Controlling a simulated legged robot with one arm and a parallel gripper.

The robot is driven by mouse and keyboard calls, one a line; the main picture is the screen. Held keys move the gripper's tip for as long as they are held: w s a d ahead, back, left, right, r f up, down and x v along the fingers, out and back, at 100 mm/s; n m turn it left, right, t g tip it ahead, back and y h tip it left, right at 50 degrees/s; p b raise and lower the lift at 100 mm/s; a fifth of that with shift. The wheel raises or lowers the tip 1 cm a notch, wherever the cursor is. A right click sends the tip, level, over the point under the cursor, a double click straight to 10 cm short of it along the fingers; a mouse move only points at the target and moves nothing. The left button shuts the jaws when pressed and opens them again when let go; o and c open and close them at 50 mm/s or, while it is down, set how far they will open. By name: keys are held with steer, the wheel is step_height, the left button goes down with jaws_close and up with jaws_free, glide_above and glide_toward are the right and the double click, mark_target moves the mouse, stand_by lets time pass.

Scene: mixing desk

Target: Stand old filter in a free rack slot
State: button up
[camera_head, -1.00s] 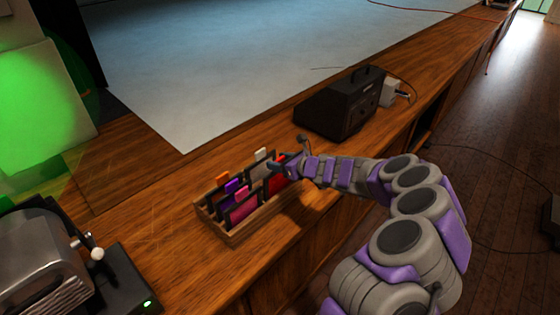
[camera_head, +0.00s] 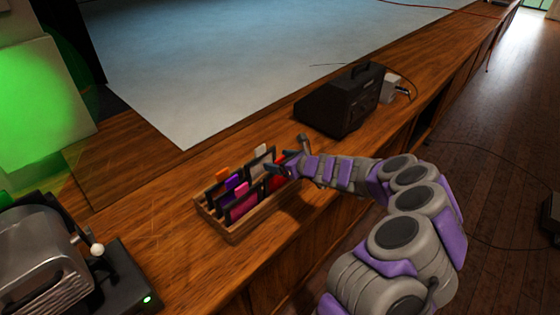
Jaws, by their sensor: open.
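A wooden rack (camera_head: 236,235) stands on the wooden ledge, left of my gripper. It holds several dark-framed filters upright, with coloured tabs. An orange-tabbed filter (camera_head: 212,192), a purple one (camera_head: 231,184) and a pink one (camera_head: 243,207) stand in its left part. A white-tabbed grey filter (camera_head: 260,166) stands at the back right. A red filter (camera_head: 277,181) is at the right end, partly hidden by my gripper. I cannot tell which is the old filter. My gripper (camera_head: 291,153) is open at the rack's right end, close to the red and white-tabbed filters. Contact is unclear.
A black box-shaped device (camera_head: 340,103) stands behind my gripper, with a small white box (camera_head: 393,90) beside it. A grey machine (camera_head: 40,262) on a black base is at lower left. The ledge between it and the rack is clear.

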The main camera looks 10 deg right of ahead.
steer(key=p+v, duration=0.5)
steer(key=v, duration=1.2)
steer(key=shift+s+d, duration=0.1)
steer(key=shift+d, duration=0.05)
stand_by(0.4)
